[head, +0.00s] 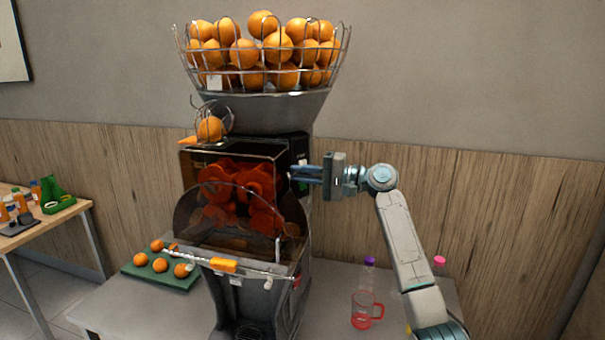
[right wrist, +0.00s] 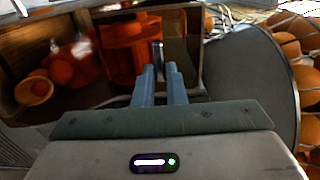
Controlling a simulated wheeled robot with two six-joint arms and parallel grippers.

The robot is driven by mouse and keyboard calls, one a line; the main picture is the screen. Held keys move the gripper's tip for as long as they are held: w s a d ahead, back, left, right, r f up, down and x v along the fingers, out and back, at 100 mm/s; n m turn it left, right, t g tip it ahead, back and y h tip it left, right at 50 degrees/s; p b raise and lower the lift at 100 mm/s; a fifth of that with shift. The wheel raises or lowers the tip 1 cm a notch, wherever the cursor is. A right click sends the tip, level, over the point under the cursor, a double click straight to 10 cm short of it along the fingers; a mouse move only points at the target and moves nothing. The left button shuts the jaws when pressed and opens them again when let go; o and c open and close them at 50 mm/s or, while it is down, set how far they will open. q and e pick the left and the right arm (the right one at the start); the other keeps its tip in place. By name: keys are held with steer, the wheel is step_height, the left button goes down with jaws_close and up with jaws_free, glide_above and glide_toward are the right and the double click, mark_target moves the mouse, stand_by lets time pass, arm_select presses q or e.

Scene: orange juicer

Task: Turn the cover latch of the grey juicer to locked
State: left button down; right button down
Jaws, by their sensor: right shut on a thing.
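The grey juicer (head: 258,318) stands on the table, with orange-red parts behind its dark clear cover (head: 190,215). My right gripper (head: 292,174) reaches in from the right to the upper right edge of the juicer's front. In the right wrist view my right gripper (right wrist: 160,70) has its blue fingers close together on a small grey metal piece, the cover latch (right wrist: 158,50). The fingers hide part of the latch, and I cannot tell how far it is turned. In the head view the fingers cover that spot. My left gripper is not in view.
A wire basket of oranges (head: 265,88) tops the juicer. A green tray (head: 170,280) with several oranges lies left of it. A red-tinted jug (head: 362,312) and a purple-capped bottle (head: 369,262) stand right, near my arm. A side table (head: 60,215) is far left.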

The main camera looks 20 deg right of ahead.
steer(key=c, duration=1.5)
jaws_free()
steer(key=b+v, duration=0.5)
steer(key=v, duration=0.5)
steer(key=shift+s+d, duration=0.25)
steer(key=shift+d, duration=0.1)
